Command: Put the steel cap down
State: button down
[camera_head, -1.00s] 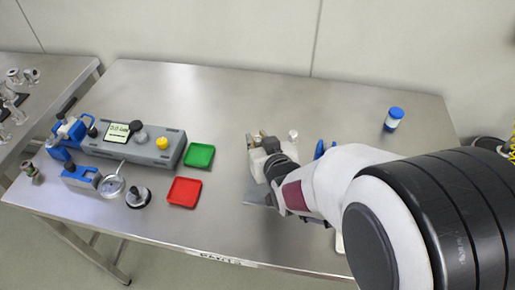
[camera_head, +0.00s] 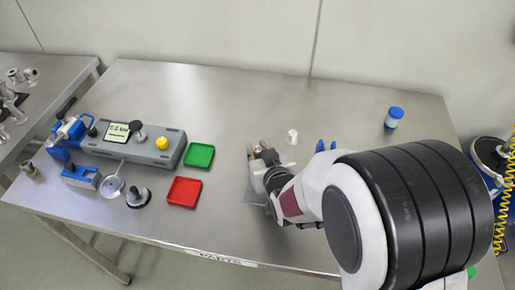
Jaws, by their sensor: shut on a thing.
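My gripper (camera_head: 260,151) is near the middle of the table, to the right of the green and red trays. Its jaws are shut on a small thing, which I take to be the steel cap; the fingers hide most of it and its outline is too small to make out. I cannot tell whether it touches the table. A small pale fitting (camera_head: 292,136) stands upright just behind and to the right of my gripper, apart from it.
A green tray (camera_head: 199,155) and a red tray (camera_head: 184,192) lie left of my gripper. A grey instrument (camera_head: 133,144) stands further left. A blue-capped bottle (camera_head: 394,118) is at the back right. A blue object (camera_head: 325,145) is partly behind my arm. The back middle of the table (camera_head: 240,95) is clear.

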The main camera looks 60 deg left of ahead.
jog(key=shift+f, duration=0.15)
jog(key=c, duration=1.9)
grip_release()
jog(key=shift+v, duration=3.8)
jog(key=shift+o, duration=0.6)
